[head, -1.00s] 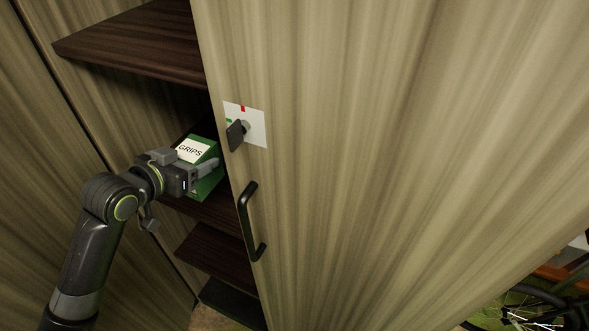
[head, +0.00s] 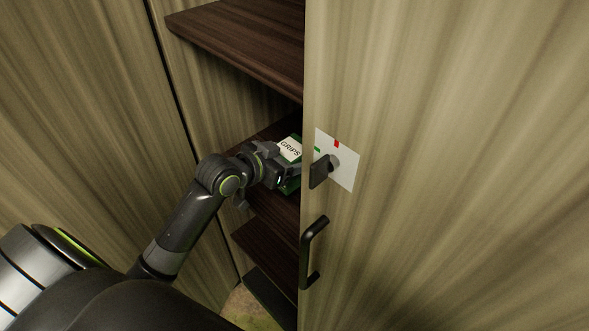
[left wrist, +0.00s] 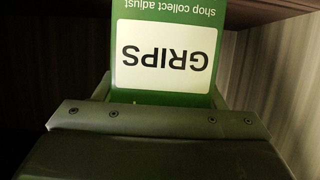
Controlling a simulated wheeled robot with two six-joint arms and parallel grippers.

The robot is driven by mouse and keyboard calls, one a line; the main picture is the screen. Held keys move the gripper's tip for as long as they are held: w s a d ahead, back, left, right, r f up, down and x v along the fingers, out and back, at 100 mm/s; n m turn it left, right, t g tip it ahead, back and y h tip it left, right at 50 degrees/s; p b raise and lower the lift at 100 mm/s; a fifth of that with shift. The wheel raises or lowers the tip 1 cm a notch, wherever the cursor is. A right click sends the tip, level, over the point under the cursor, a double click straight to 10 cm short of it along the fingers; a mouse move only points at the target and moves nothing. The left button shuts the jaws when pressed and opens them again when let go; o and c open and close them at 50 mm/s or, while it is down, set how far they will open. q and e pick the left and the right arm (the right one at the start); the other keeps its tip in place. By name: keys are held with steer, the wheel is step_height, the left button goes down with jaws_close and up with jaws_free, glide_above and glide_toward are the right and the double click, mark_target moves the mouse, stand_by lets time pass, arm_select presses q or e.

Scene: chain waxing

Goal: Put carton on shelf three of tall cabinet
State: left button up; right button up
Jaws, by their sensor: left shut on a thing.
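The carton (head: 290,149) is green with a white label reading GRIPS. My left gripper (head: 285,165) is shut on it inside the opening of the tall cabinet (head: 235,85). The carton is at a dark wood shelf (head: 262,136) below the top visible shelf (head: 245,40); I cannot tell whether it touches the shelf. The door edge hides part of the carton and fingers. In the left wrist view, the carton (left wrist: 165,85) fills the upper middle, its label upside down. My right gripper is not in view.
The cabinet door (head: 440,150) stands at the right of the opening, with a black handle (head: 312,250) and a key lock plate (head: 345,165) close to the gripper. Lower shelves (head: 265,250) show below. A side panel (head: 90,120) is at the left.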

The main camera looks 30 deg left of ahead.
arm_select(q)
steer(key=shift+f, duration=2.05)
steer(key=shift+f, duration=0.1)
steer(key=o, duration=1.1)
steer(key=shift+r, duration=0.2)
steer(key=shift+s+a, duration=0.15)
steer(key=shift+s, duration=0.2)
steer(key=v, duration=1.1)
steer(key=shift+s+r, duration=0.1)
steer(key=shift+s, duration=0.1)
